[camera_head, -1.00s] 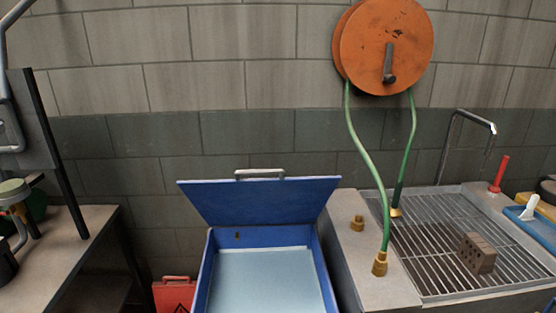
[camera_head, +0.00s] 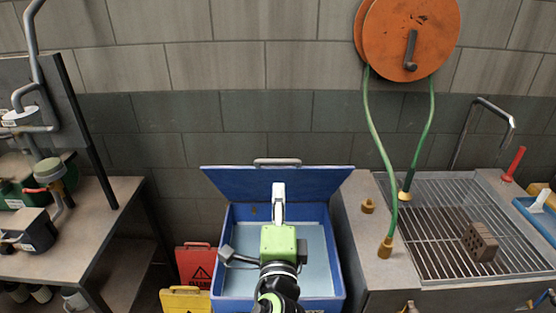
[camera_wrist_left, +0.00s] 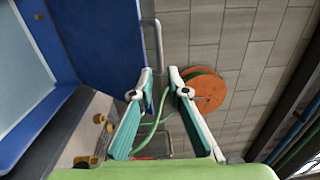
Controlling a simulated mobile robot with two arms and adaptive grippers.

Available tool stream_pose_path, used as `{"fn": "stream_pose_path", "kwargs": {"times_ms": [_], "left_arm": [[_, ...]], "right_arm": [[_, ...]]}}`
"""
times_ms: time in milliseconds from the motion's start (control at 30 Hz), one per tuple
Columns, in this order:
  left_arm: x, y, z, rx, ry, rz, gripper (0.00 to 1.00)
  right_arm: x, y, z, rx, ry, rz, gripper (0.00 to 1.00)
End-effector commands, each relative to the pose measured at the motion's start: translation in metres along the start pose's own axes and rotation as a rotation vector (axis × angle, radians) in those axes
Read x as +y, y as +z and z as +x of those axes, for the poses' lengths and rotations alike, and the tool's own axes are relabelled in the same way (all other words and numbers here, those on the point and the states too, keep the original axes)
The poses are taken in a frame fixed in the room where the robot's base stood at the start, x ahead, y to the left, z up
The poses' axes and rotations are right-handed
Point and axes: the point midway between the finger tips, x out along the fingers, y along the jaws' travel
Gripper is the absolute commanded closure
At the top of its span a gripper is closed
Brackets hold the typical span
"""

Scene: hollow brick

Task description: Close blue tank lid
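The blue tank (camera_head: 222,262) stands between the workbench and the sink, with pale liquid inside. Its blue lid (camera_head: 235,183) stands raised at the back, with a metal handle (camera_head: 277,162) along its top edge. My left gripper (camera_head: 279,190) reaches over the tank, its fingers overlapping the lid's lower middle in the head view. In the left wrist view, the gripper (camera_wrist_left: 160,73) has a gap between its fingertips and nothing is seen held. The lid (camera_wrist_left: 105,38) and handle (camera_wrist_left: 154,38) show beside and beyond the fingers; contact cannot be told. My right gripper is not seen.
A sink with a metal grate (camera_head: 430,225) and a hollow brick (camera_head: 480,242) stands right of the tank. Green hoses hang from an orange reel (camera_head: 408,38). A workbench (camera_head: 95,215) is at left. Red (camera_head: 194,262) and yellow (camera_head: 184,301) signs stand close by the tank's left side.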

Motion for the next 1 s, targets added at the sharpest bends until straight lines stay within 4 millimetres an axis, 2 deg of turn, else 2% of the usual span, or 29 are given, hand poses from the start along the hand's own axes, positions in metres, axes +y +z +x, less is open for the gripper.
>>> {"fn": "stream_pose_path", "kwargs": {"times_ms": [167, 400, 600, 800, 1000], "left_arm": [[-0.004, 0.001, 0.024, -0.002, -0.002, 0.003, 0.85], [-0.004, 0.001, 0.075, -0.003, 0.000, 0.001, 0.85], [-0.002, 0.002, 0.110, -0.003, 0.003, -0.001, 0.85], [0.000, 0.002, 0.130, -0.003, 0.002, -0.002, 0.85], [0.001, 0.002, 0.135, -0.003, 0.003, -0.003, 0.85]], "right_arm": [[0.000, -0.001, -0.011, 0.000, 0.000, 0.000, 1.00], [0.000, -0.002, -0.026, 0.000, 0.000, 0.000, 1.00], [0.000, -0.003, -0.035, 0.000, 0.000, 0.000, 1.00], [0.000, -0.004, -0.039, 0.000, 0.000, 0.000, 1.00], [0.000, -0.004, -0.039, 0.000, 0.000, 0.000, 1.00]]}}
